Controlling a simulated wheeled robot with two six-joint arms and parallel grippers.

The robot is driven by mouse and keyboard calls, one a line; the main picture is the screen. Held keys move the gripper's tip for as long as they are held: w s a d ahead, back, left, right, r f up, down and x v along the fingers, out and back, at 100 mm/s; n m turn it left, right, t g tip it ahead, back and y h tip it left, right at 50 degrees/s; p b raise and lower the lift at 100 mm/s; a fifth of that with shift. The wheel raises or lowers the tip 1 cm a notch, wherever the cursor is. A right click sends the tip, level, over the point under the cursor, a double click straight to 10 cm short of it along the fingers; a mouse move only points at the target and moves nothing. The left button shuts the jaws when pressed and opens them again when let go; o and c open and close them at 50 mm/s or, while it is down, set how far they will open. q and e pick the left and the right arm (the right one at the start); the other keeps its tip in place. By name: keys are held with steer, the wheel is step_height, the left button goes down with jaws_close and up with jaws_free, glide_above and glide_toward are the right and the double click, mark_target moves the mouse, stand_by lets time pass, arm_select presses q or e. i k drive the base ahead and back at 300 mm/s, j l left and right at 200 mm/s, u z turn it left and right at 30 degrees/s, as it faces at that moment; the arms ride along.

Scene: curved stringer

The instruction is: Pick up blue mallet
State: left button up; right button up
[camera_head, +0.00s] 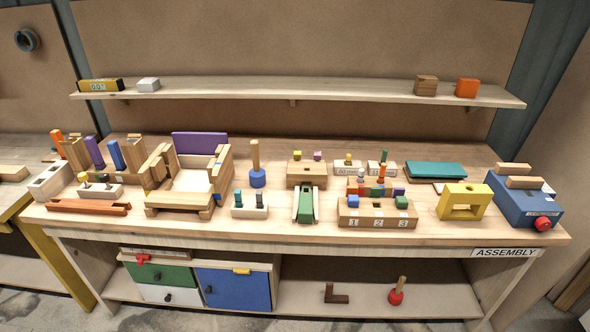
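The blue mallet (257,177) stands upright on the workbench (275,228), left of the middle. Its blue head rests on the bench top and its wooden handle (255,154) points straight up. Nothing covers it in the head view. Neither of my grippers shows in this view.
An open wooden box with a purple back (199,143) stands close left of the mallet. A block with teal and white pegs (250,204) is in front of it. A wooden block (307,173) and a green piece (305,205) lie to the right. A shelf (350,91) runs behind, above the bench.

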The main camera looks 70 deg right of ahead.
mark_target(257, 175)
steer(key=z, duration=2.2)
steer(key=i+j, duration=0.1)
steer(key=j, duration=0.25)
steer(key=i+j, duration=0.1)
steer(key=j, duration=0.25)
steer(key=i+j+u, duration=0.1)
steer(key=j, duration=0.25)
steer(key=i+j, duration=0.15)
steer(key=j, duration=0.2)
steer(key=i+j, duration=0.15)
steer(key=j, duration=0.2)
